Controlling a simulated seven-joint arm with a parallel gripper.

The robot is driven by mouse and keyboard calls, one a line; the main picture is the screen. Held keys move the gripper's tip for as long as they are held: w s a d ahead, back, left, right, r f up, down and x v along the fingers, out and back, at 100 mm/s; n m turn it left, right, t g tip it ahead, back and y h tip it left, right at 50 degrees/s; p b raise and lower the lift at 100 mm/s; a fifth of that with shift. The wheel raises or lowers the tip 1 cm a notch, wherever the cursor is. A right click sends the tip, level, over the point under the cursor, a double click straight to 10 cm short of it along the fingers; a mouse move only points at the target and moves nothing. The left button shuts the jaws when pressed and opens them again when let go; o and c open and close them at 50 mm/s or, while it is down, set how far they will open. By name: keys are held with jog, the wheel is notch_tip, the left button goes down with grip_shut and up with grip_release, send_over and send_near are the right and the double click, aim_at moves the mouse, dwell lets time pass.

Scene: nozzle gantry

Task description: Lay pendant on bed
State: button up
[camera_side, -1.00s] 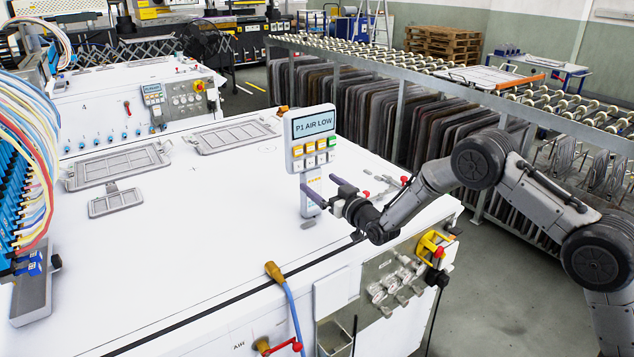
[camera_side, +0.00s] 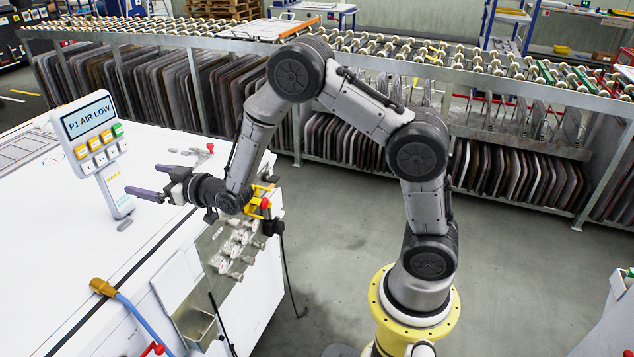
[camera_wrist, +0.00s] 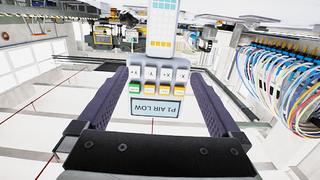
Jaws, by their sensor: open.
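The pendant (camera_side: 92,135) is a white panel with a "P1 AIR LOW" screen, coloured keys and a narrow lower handle. It stands up on the white bed (camera_side: 55,205). My gripper (camera_side: 146,180) is open, its two purple fingers pointing at the pendant from the right, close to the lower handle. In the wrist view the pendant (camera_wrist: 158,78) appears upside down, framed between the fingers of my gripper (camera_wrist: 160,86). Nothing is held. I cannot tell whether a fingertip touches the handle.
A brown-ended blue hose (camera_side: 103,287) is at the bed's front edge. A yellow bracket with a red knob (camera_side: 262,200) is below my wrist. A roller rack (camera_side: 370,75) stands behind. Coloured cables (camera_wrist: 280,80) show at right in the wrist view.

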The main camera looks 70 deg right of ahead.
jog(key=s+r+g, duration=0.3)
jog(key=s+r, duration=0.4)
jog(key=r, duration=0.1)
jog(key=s+d+g, duration=0.2)
jog(key=s+g, duration=0.6)
jog(key=s, duration=2.6)
jog(key=shift+s+r, duration=0.15)
jog(key=shift+s, duration=0.15)
